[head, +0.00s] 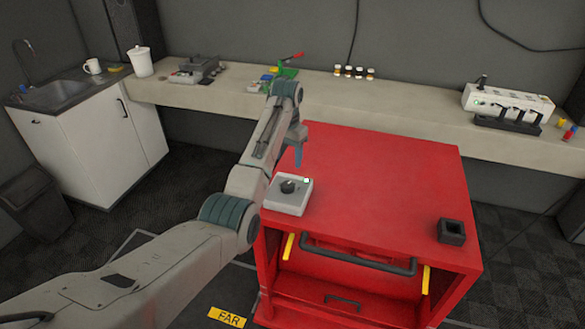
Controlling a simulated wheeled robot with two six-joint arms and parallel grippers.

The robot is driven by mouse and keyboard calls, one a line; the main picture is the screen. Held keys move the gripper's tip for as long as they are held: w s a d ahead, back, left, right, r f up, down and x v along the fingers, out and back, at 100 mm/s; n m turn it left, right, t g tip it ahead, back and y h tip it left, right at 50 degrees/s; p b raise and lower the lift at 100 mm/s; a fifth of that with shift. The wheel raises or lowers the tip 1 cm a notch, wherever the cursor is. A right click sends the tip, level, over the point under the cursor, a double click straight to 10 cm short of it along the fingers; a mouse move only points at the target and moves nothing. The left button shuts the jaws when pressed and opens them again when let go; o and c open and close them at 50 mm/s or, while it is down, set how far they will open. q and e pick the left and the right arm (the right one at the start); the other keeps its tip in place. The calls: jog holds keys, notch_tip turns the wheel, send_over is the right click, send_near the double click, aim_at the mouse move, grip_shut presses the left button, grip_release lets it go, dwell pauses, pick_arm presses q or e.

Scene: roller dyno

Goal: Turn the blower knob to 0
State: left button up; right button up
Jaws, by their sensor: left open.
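The blower knob (288,186) is a small dark knob on top of a light grey control box (287,203). The box sits at the left front of the red cabinet's top. A small green light shows at the box's right corner. My left gripper (299,162) points down just behind and above the box, apart from the knob as far as I can see. It is open and holds nothing that I can see. The knob's pointer and any markings are too small to read. My right gripper is not in view.
The red cabinet (390,180) has a mostly bare top, with a small black square holder (451,231) at its front right. A black handle bar (357,254) crosses its front. A long bench (410,103) behind carries bottles, a white device and tools.

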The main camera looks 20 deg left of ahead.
pick_arm(q)
jog(key=p, duration=0.3)
send_over(287, 185)
notch_tip(287, 185, down, 5)
jog(key=shift+s+r, duration=0.1)
notch_tip(287, 185, down, 3)
jog(key=shift+f, duration=0.15)
jog(key=shift+w+f+p, duration=0.3)
jog(key=shift+f+p, duration=0.05)
jog(key=shift+f, duration=0.6)
jog(key=shift+s, duration=0.1)
jog(key=c, duration=0.7)
jog(key=shift+c, duration=1.4)
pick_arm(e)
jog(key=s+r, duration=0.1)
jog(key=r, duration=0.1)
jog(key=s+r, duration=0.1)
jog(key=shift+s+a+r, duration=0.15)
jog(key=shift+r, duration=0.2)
